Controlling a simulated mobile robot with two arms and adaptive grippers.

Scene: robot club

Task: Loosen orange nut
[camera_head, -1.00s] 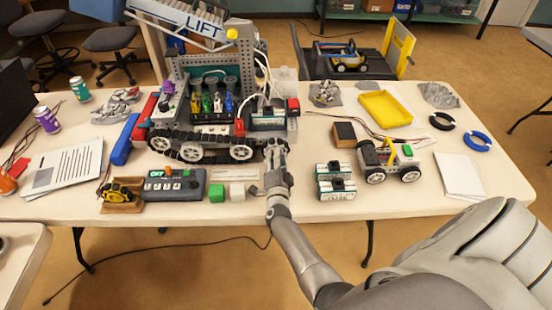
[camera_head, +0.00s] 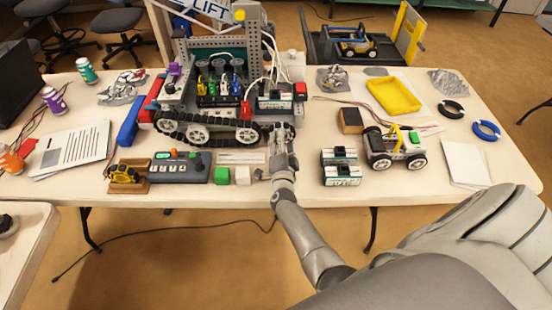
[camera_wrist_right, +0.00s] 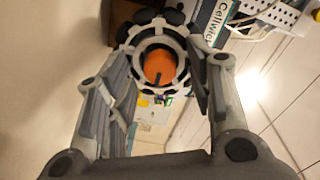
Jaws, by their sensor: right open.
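The orange nut (camera_wrist_right: 158,67) sits at the centre of a white-spoked wheel (camera_wrist_right: 134,38) with black tread in the right wrist view. My right gripper (camera_wrist_right: 166,88) is open, with one finger on each side of the nut. I cannot tell whether the fingers touch the wheel. In the head view my right gripper (camera_head: 282,140) is at the right end of the tracked robot (camera_head: 210,128), by its front edge. The gripper hides the nut there. My left gripper is not in view.
A control box (camera_head: 181,170) lies near the front edge.

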